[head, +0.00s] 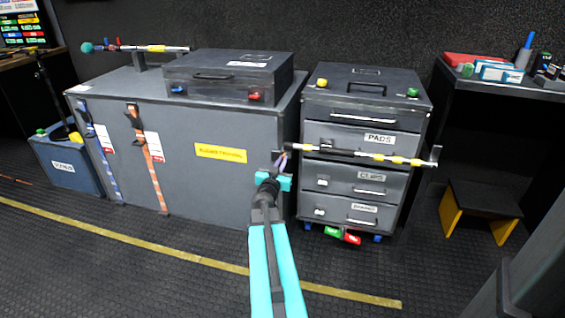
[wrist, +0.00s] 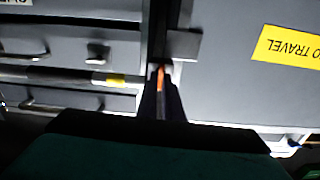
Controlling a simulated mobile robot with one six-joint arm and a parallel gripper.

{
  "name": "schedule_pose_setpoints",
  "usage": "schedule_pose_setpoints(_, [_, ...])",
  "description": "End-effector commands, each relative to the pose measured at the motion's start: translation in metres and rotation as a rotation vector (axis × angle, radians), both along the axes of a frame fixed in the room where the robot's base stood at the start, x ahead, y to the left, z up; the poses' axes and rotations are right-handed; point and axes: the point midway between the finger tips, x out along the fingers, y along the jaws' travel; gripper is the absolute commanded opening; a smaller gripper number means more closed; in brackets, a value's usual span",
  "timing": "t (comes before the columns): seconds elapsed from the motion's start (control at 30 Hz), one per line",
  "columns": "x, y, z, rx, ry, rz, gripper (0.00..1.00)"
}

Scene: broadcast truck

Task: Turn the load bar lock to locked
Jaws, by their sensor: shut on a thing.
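The load bar (head: 400,159), a grey and white bar with yellow bands, runs across the front of the drawer cabinet; part of it also shows in the wrist view (wrist: 50,76). My gripper (head: 281,163) reaches up to this end. In the wrist view my gripper (wrist: 161,95) is shut on a narrow orange piece, the load bar lock (wrist: 161,76). The fingers hide most of the lock, so I cannot tell its setting.
The drawer cabinet (head: 355,210) stands right of a large grey case (head: 205,185) with a yellow label and hanging straps. A black case (head: 230,68) sits on top. A yellow-sided step stool (head: 475,207) stands to the right. The floor in front is clear.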

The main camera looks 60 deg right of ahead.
Motion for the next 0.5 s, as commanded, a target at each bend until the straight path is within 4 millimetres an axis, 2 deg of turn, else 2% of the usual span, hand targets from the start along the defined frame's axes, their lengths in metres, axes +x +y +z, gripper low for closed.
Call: schedule_pose_setpoints(0.5, [-0.0008,0.0003,-0.0007,0.093,-0.290,0.001,0.00])
